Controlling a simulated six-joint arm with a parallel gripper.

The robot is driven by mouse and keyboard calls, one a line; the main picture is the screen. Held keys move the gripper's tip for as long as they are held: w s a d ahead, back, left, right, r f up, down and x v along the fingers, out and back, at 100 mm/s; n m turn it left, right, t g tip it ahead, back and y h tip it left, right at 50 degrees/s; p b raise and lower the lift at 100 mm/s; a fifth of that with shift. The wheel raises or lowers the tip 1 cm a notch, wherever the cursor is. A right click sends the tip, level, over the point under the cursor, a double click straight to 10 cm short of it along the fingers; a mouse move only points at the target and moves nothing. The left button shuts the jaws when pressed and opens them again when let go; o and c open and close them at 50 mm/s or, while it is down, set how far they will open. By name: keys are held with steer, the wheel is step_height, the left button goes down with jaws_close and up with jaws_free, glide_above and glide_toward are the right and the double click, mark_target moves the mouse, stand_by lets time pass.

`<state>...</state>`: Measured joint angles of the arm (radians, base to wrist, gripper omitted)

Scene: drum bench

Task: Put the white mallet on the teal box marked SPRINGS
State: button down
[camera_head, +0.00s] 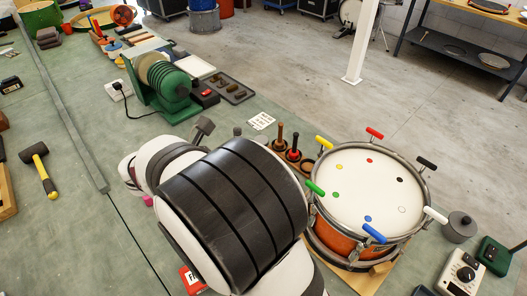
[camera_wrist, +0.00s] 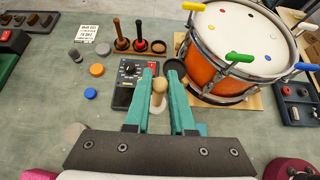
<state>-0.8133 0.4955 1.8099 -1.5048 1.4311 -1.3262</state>
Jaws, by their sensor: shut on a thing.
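In the wrist view my gripper (camera_wrist: 162,82) has two teal fingers shut on a pale thing with a rounded wooden end (camera_wrist: 159,87). I take it to be the white mallet's handle; its head cannot be made out. The held thing is in front of a dark control box with a dial (camera_wrist: 128,72), near the drum. In the head view my arm hides the gripper and what it holds. I cannot pick out a teal box marked SPRINGS in either view.
An orange drum (camera_head: 335,240) with coloured tuning handles stands on a wooden board to the right. Orange and blue discs (camera_wrist: 96,70) lie on the bench left of the gripper. A black-and-yellow mallet (camera_head: 40,168) lies far left.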

steer(key=shift+s+r, duration=0.3)
steer(key=shift+s, duration=0.1)
steer(key=s+d, duration=0.5)
steer(key=d, duration=0.3)
steer(key=s+d, duration=0.5)
steer(key=d, duration=0.2)
steer(key=w+a+f, duration=0.1)
steer(key=a+f, duration=0.9)
steer(key=shift+w+a+f+g+y, duration=0.2)
steer(key=shift+w+f+g+y, duration=0.1)
steer(key=shift+w+f, duration=0.1)
steer(key=c, duration=0.8)
jaws_free()
steer(key=shift+f, duration=0.15)
steer(key=shift+o, duration=0.2)
